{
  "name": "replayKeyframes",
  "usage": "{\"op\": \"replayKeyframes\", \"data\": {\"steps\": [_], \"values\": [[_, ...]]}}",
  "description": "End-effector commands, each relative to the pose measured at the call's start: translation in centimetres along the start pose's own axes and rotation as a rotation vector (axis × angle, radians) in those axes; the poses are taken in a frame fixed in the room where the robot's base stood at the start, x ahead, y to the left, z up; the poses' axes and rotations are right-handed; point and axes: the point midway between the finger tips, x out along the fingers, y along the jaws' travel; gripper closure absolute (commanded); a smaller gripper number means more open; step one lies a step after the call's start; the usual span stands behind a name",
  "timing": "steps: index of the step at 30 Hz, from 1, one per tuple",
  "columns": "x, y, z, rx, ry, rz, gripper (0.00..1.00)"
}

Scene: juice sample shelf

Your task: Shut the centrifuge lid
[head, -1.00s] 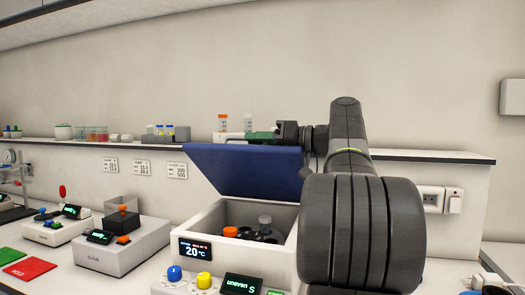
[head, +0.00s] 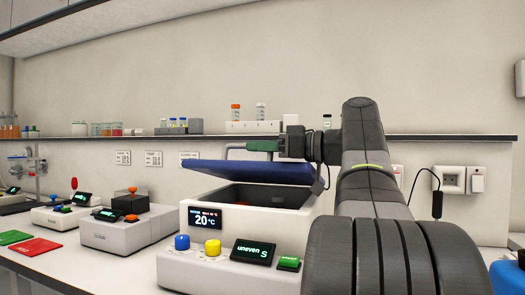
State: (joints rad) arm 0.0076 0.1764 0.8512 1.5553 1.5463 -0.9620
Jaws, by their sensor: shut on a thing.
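The centrifuge (head: 195,245) is a white box with a dark chamber (head: 262,196) and a display reading 20 °C. Its blue lid (head: 225,172) is partly open, tilted at a low angle above the chamber, with a gap at the front. A grey bar handle (head: 231,150) stands on top of the lid. My gripper (head: 262,146), with green fingers, is shut on this handle. My arm comes in from the right. The tubes inside the chamber are hidden now.
A blue knob (head: 182,242), a yellow knob (head: 213,247), a small screen (head: 254,252) reading "uneven" and a green button (head: 289,263) sit at the centrifuge's front. A grey device (head: 130,226) stands to the left. A shelf (head: 350,136) with sample tubes runs behind.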

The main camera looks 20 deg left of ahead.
Motion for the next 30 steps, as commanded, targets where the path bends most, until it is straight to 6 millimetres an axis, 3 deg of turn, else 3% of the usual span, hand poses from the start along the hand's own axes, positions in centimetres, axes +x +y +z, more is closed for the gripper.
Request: {"op": "replayKeyframes", "data": {"steps": [15, 16, 18, 30], "values": [[-0.01, -0.04, 0.26, -0.012, 0.001, 0.001, 1.00], [-0.01, -0.04, 0.26, -0.012, 0.001, 0.001, 0.80], [-0.01, -0.04, 0.26, -0.012, 0.001, 0.001, 0.66], [-0.53, -0.05, 0.20, -0.011, 0.000, 0.002, 0.66]]}}
